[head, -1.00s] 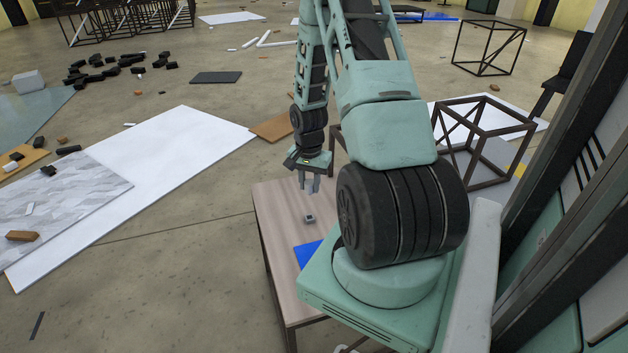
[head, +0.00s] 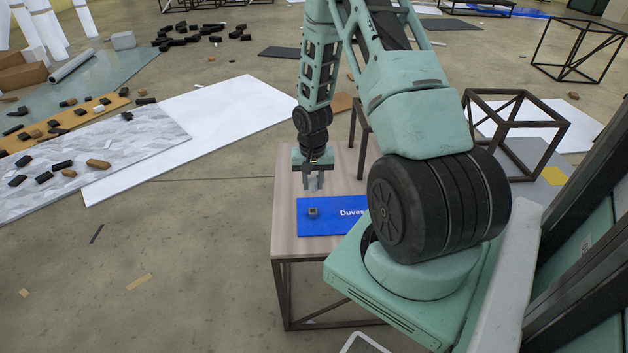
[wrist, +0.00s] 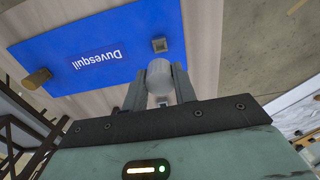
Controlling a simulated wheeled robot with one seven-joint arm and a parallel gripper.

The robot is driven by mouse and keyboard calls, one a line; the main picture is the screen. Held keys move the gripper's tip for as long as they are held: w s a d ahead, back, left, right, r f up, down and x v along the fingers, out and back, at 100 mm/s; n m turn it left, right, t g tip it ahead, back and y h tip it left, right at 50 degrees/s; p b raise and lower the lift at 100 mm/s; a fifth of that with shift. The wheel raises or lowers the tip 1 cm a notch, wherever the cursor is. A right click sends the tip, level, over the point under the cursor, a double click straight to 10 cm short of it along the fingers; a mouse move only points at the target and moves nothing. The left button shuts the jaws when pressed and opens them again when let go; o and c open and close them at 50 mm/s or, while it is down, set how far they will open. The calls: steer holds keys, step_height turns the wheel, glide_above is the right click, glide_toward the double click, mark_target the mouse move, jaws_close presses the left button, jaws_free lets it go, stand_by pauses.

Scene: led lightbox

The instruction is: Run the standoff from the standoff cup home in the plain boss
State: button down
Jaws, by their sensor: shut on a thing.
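My gripper (head: 314,182) points down over the table in the head view. In the wrist view its two fingers (wrist: 159,92) are shut on a pale, rounded cylinder, the standoff (wrist: 158,75). A small grey square piece with a darker centre (wrist: 160,44), likely the plain boss, sits near an edge of the blue panel (wrist: 95,55). It also shows in the head view (head: 313,212), just below the gripper in the picture. The standoff appears apart from it. A tan cylinder (wrist: 37,78) stands at the panel's other end. I cannot make out the standoff cup.
The blue lettered panel (head: 318,228) lies on a wooden table (head: 287,200) with a dark frame. A dark open cube frame (head: 515,125) stands to the right.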

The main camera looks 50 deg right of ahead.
steer(key=shift+f+b, duration=2.05)
steer(key=shift+f, duration=1.5)
steer(key=shift+f+b, duration=0.3)
steer(key=shift+f, duration=0.7)
